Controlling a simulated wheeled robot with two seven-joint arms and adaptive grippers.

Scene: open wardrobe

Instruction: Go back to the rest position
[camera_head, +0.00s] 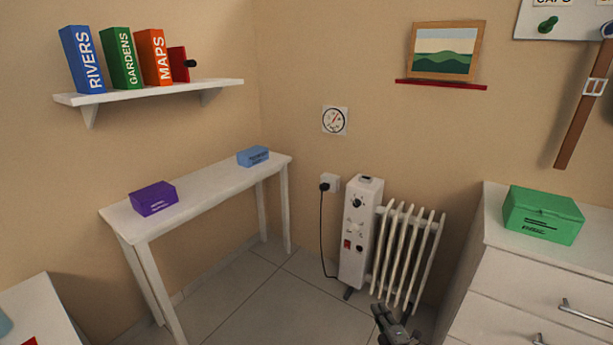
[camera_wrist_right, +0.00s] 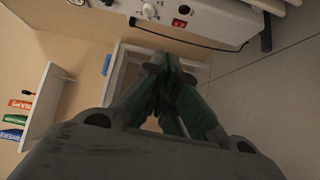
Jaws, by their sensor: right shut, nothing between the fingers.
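My right gripper (camera_head: 391,322) shows at the bottom of the head view, in front of the lower part of the white radiator (camera_head: 405,255). In the right wrist view my right gripper (camera_wrist_right: 165,62) has its fingers together with nothing between them. Its tips overlap the white table in that picture. The gripper appears apart from the radiator and the dresser. My left gripper is in neither view.
The radiator's control panel (camera_head: 357,230) is plugged into a wall socket (camera_head: 329,184) by a black cable. A white dresser (camera_head: 500,275) bears a green box (camera_head: 543,214). A narrow white table (camera_head: 210,187) carries a purple box (camera_head: 153,198) and a blue box (camera_head: 253,156). Tiled floor (camera_head: 270,300) is clear.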

